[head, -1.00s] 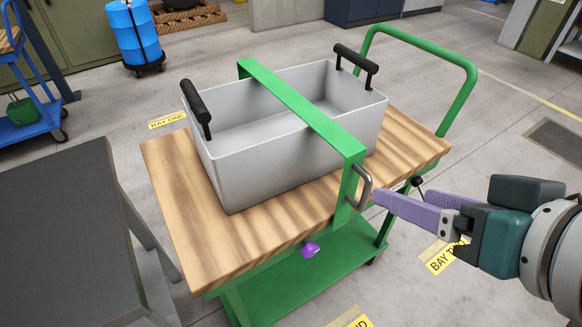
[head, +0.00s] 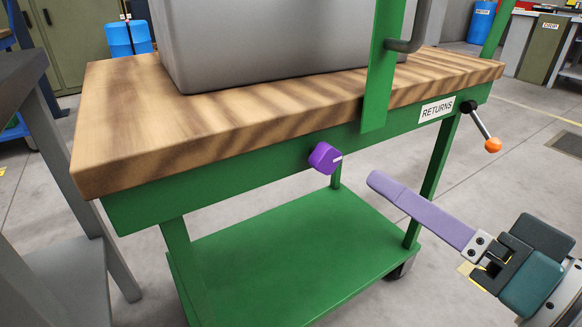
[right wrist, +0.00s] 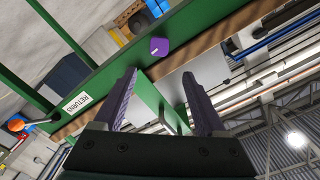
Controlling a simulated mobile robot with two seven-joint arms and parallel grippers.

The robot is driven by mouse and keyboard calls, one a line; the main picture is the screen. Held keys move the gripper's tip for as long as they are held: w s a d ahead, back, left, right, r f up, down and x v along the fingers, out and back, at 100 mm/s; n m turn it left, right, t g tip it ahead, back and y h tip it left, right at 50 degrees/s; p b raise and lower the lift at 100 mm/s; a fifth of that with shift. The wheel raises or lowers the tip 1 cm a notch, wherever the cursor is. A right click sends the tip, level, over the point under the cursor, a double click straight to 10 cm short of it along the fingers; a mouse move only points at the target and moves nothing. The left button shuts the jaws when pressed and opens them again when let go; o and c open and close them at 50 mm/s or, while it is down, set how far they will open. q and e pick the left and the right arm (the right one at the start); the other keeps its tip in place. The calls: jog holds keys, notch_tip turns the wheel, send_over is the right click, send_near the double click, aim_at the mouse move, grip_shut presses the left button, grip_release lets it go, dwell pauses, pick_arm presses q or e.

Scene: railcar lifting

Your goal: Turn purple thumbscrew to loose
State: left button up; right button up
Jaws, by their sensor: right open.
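The purple thumbscrew (head: 325,158) sits on the green front rail of the cart, below the wooden top, with a pale mark on its face. It also shows in the right wrist view (right wrist: 158,46), beyond the fingertips and roughly between them. My right gripper (head: 385,190) is to the right of the thumbscrew and a little lower, apart from it. In the right wrist view its two purple fingers (right wrist: 160,78) are spread with nothing between them. My left gripper is not in view.
An orange-knobbed lever (head: 485,133) sticks out right of the RETURNS label (head: 437,110). A green lower shelf (head: 300,255) lies below. A grey table (head: 40,180) stands left.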

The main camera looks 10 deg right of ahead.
aim_at(334, 157)
jog(key=b+x, duration=0.1)
jog(key=x, duration=0.2)
jog(key=b+x, duration=0.1)
jog(key=x, duration=0.1)
jog(key=b+x, duration=0.1)
jog(key=x, duration=0.2)
jog(key=shift+w+a+f, duration=0.2)
jog(key=shift+f, duration=0.2)
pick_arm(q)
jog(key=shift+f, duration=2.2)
pick_arm(e)
jog(key=shift+x, duration=0.75)
jog(key=shift+r, duration=0.1)
jog(key=shift+c, duration=0.2)
grip_shut()
